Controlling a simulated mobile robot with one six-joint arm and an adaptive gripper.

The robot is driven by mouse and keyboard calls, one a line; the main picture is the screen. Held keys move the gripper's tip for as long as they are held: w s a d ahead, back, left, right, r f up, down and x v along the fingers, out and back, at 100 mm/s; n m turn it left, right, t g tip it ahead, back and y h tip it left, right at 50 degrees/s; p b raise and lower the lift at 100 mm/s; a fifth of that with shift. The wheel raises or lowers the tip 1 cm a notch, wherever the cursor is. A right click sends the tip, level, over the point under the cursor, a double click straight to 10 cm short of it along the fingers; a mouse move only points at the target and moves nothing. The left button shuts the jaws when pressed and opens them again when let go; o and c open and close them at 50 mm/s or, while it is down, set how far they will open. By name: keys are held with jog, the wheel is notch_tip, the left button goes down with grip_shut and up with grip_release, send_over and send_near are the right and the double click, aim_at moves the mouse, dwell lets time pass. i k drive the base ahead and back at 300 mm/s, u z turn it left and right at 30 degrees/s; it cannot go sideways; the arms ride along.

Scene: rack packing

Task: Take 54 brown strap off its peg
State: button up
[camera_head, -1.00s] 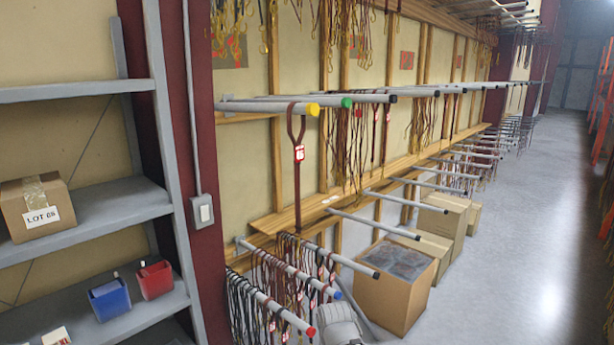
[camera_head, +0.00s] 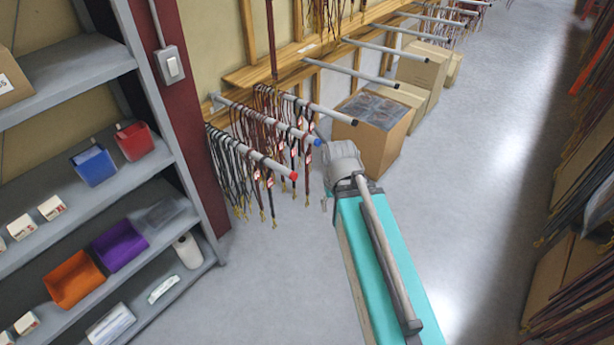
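Several brown and dark straps (camera_head: 265,130) with red-and-white tags and brass-coloured clips hang from the lower pegs. One peg has a red cap (camera_head: 293,176), one a blue cap (camera_head: 317,142) and one a dark cap (camera_head: 353,122). The lower part of a single brown strap (camera_head: 271,40) hangs in at the top edge; its peg is out of the picture. I cannot read any number, so I cannot tell which strap is 54. A small grey part at the end of my arm, perhaps my gripper (camera_head: 325,202), shows just right of the hanging straps, mostly hidden by my wrist.
A grey shelf unit (camera_head: 150,100) with coloured bins stands at the left, beside a dark red post (camera_head: 190,110). Cardboard boxes (camera_head: 372,150) stand on the floor behind the pegs. More racks line the right edge. The floor (camera_head: 475,180) between is clear.

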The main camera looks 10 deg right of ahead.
aim_at(307, 156)
jog(key=u, duration=1.75)
jog(key=i, duration=0.5)
jog(key=z, duration=1.05)
